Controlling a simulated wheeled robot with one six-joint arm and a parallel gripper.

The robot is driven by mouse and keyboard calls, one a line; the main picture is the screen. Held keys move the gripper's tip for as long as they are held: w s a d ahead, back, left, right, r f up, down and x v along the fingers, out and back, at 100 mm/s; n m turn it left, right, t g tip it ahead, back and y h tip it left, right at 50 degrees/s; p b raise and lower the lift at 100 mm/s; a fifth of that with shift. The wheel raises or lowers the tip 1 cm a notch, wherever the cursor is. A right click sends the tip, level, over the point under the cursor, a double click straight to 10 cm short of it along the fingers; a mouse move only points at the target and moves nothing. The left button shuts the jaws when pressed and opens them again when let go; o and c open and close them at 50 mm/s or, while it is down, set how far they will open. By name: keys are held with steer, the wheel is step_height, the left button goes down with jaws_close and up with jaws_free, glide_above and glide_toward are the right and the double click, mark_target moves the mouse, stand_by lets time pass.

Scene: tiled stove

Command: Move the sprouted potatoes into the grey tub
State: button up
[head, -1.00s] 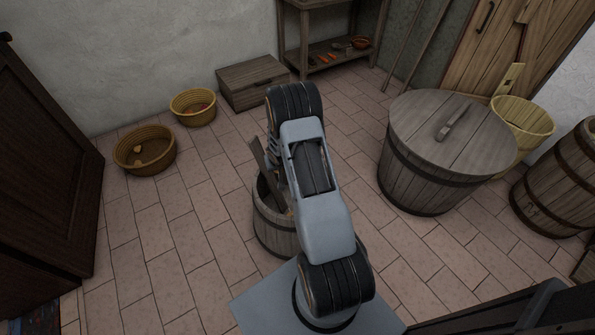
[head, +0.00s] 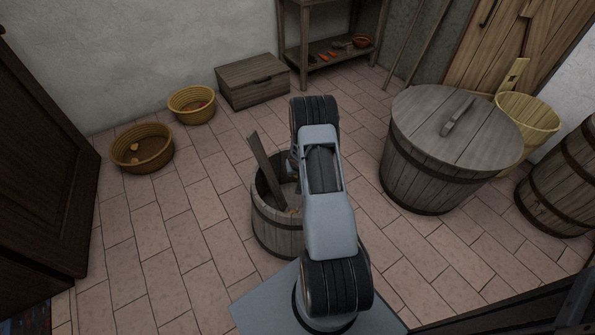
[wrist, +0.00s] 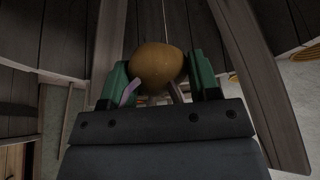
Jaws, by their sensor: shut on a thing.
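My gripper (wrist: 160,78) has its green fingers shut on a round brown potato (wrist: 158,62) with pale sprouts, in the wrist view. In the head view my arm hides most of the gripper (head: 296,163), which is over or beside the open grey wooden tub (head: 277,236); I cannot tell how high it is. A plank (head: 265,163) leans up out of this tub. Small tan bits show inside it, too hidden to name. A brown basket (head: 128,165) at the left holds a tan, potato-like thing (head: 134,148).
A yellow basket (head: 181,114) with reddish contents stands behind the brown one. A wooden chest (head: 245,92) and a shelf (head: 322,63) are at the back. A large lidded tub (head: 425,175), a pale bucket (head: 535,125) and a barrel (head: 560,185) stand right.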

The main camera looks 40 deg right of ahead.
steer(key=shift+f+b, duration=0.5)
steer(key=shift+f, duration=0.3)
steer(key=o, duration=1)
steer(key=shift+o, duration=0.2)
steer(key=p+v, duration=0.4)
steer(key=v, duration=1)
steer(key=shift+p, duration=0.4)
steer(key=shift+w+d, duration=0.1)
